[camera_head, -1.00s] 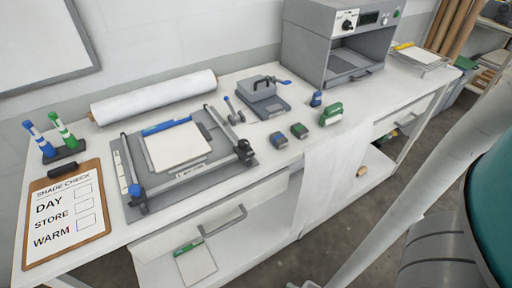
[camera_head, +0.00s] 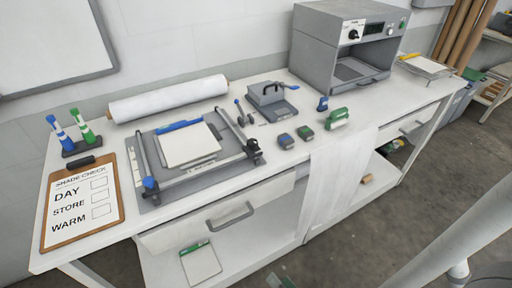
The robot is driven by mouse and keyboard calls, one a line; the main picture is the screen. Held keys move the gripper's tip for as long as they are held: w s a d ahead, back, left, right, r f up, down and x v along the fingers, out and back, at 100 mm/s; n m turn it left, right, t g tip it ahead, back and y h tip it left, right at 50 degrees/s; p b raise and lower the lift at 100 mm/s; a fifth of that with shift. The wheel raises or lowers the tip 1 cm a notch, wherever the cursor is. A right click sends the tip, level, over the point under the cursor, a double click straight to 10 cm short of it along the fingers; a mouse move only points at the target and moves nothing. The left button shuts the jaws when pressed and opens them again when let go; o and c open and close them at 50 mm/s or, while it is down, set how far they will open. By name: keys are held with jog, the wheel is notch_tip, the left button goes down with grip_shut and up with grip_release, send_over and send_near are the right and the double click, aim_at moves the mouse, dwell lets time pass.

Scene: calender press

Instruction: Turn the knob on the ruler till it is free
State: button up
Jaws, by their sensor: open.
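A grey cutting board (camera_head: 150,203) lies on the bench with a pale sheet (camera_head: 188,146) on it. A long metal ruler bar (camera_head: 205,172) crosses its front side. A blue knob (camera_head: 150,183) stands at the bar's left end and a dark knob-like fitting (camera_head: 253,146) at its right end. I cannot tell which of these is the task's knob, nor how tight either is. A second rail (camera_head: 141,152) runs along the board's left side. My gripper is not recognisable in this view; only pale arm links show at the lower right, clear of the board.
A clipboard (camera_head: 82,205) lies left of the board and a white roll (camera_head: 168,98) behind it. A grey hole-punch-like tool (camera_head: 267,98), small blocks (camera_head: 306,133) and a grey machine (camera_head: 343,45) are to the right. A drawer handle (camera_head: 230,216) juts from the front.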

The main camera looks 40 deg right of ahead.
jog(key=w+d+r+m+t, duration=0.1)
jog(key=w+d+r+m, duration=0.2)
jog(key=w+m, duration=0.3)
jog(key=w+d+r+m+y, duration=0.1)
jog(key=w+d+r+m, duration=0.2)
jog(key=w+d+m, duration=0.3)
jog(key=w+d+r+m+t, duration=0.1)
jog(key=w+d+r+m, duration=0.2)
jog(key=w+d+m, duration=0.2)
jog(key=shift+w+d+m+t, duration=0.3)
jog(key=shift+w+m, duration=0.1)
jog(key=shift+m, duration=0.4)
jog(key=m+t+y, duration=0.1)
jog(key=m+y, duration=0.1)
jog(key=m, duration=0.2)
send_near(256, 144)
jog(key=w, duration=1.1)
jog(key=shift+w+f, duration=0.2)
jog(key=shift+w, duration=0.1)
grip_shut()
